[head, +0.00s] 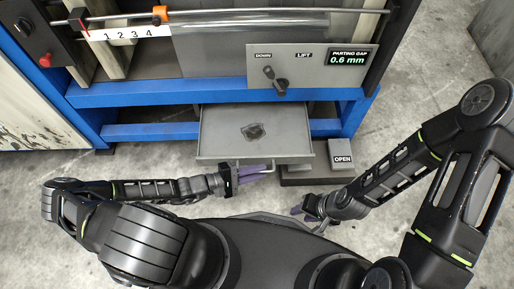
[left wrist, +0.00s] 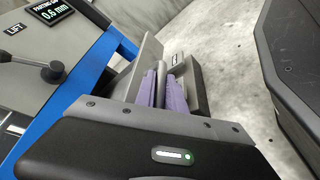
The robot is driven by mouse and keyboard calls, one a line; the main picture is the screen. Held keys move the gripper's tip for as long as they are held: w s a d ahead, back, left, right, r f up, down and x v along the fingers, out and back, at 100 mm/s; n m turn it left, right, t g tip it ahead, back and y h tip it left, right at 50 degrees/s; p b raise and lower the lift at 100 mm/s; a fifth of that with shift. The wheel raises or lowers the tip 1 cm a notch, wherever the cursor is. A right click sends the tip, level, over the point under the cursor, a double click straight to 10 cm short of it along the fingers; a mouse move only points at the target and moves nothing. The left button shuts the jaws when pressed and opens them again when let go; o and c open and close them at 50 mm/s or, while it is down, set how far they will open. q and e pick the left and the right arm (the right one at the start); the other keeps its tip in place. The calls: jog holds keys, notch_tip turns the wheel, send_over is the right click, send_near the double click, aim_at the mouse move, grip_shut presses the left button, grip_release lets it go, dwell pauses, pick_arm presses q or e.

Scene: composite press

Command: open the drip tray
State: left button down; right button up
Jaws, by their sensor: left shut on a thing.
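The grey drip tray (head: 222,130) stands out from under the blue press frame, with a dark stain on its floor. A light bar handle (head: 270,163) runs along its front. My left gripper (head: 268,170) is at this handle, its purple fingers shut on it. In the left wrist view the handle (left wrist: 161,72) shows between the two fingers (left wrist: 161,88), with the tray wall (left wrist: 150,50) behind. My right gripper (head: 297,211) hangs in the air below and right of the tray, apart from it. Its finger gap is too small to make out.
A dark pedal block labelled OPEN (head: 341,154) stands on the floor just right of the tray. Above are the blue press frame (head: 160,95) and a panel with a lever (head: 276,82) and a 0.6 mm display (head: 346,59). Concrete floor lies free to the left.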

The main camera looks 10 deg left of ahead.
pick_arm(q)
jog(key=shift+s+d, duration=0.2)
jog(key=shift+s, duration=0.7)
jog(key=c, duration=1.4)
grip_release()
jog(key=shift+a, duration=0.1)
jog(key=p+v, duration=0.1)
jog(key=v, duration=0.6)
jog(key=shift+s+a, duration=0.2)
jog(key=shift+a, duration=0.05)
